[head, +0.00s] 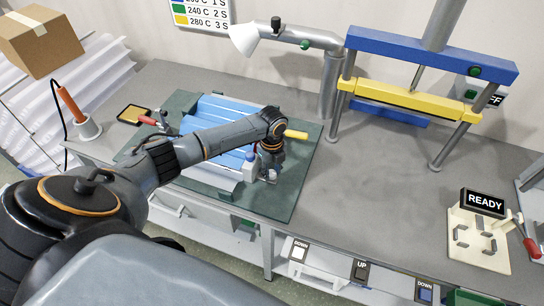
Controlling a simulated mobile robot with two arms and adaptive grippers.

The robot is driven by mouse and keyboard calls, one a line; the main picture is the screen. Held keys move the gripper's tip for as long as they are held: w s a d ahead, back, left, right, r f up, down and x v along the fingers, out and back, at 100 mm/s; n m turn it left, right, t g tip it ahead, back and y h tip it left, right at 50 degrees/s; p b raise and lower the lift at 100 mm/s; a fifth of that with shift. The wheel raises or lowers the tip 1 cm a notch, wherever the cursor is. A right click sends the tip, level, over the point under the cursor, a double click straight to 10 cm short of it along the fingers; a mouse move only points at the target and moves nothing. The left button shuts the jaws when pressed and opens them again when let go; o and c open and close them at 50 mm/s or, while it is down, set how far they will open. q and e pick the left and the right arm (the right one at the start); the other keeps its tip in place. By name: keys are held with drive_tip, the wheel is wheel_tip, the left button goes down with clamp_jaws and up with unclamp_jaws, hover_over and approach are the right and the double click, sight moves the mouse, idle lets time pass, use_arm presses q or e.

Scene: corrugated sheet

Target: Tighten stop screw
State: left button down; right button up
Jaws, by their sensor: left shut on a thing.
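A pale fixture (208,185) holds blue corrugated sheet (210,106) on a dark green mat (303,165). My left arm reaches across the sheet. My left gripper (269,172) points down at the right end of the fixture. It is shut on a small part there, which looks like the stop screw but is mostly hidden by the fingers. A blue knob (250,155) shows just left of the gripper. A yellow handle (296,134) sticks out to the right behind it. A red handle (147,120) is at the sheet's far left. My right gripper is not in view.
A press with a blue top beam (430,52) and yellow bar (410,101) stands at the back right. A lamp-like grey arm (330,75) rises behind the mat. A soldering-iron-like tool (70,105) stands left. A READY sign (485,202) is at right. The bench between is clear.

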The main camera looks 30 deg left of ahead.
sight(272, 173)
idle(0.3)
use_arm(q)
drive_tip(key=c, duration=1)
unclamp_jaws()
wheel_tip(272, 173, up, 12)
drive_tip(key=shift+r, duration=0.1)
